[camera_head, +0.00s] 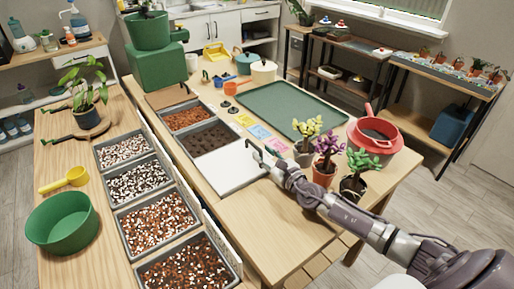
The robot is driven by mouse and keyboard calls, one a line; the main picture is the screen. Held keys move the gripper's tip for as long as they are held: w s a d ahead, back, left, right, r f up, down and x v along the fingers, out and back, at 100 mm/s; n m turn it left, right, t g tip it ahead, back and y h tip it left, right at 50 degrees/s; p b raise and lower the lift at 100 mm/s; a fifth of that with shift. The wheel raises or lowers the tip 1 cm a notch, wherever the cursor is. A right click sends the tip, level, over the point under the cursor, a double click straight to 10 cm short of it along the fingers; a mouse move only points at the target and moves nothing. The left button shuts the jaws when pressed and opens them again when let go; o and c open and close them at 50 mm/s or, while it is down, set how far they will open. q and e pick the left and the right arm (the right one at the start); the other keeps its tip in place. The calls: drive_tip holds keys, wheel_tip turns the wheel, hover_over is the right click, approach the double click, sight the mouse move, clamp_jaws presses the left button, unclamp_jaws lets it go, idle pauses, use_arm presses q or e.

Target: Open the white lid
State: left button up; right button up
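The white lid (229,169) is a flat white panel. It lies over the near end of the row of bins set in the middle table and looks closed. My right gripper (258,146) is at the lid's right edge, its arm reaching in from the lower right. Its thin dark fingers look spread apart with nothing between them. Whether a finger touches the lid cannot be told. What is under the lid is hidden. My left gripper is not in view.
A dark soil bin (210,137) and a reddish-brown bin (187,117) lie behind the lid. Three potted plants, including a purple one (325,168), stand close to my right arm. A green tray (290,108) lies behind. Bare wood (262,215) is in front.

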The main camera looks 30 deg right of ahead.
drive_tip(key=shift+w+a, duration=0.15)
drive_tip(key=shift+w, duration=0.85)
drive_tip(key=shift+w+a, duration=0.15)
drive_tip(key=shift+w, duration=0.8)
clamp_jaws()
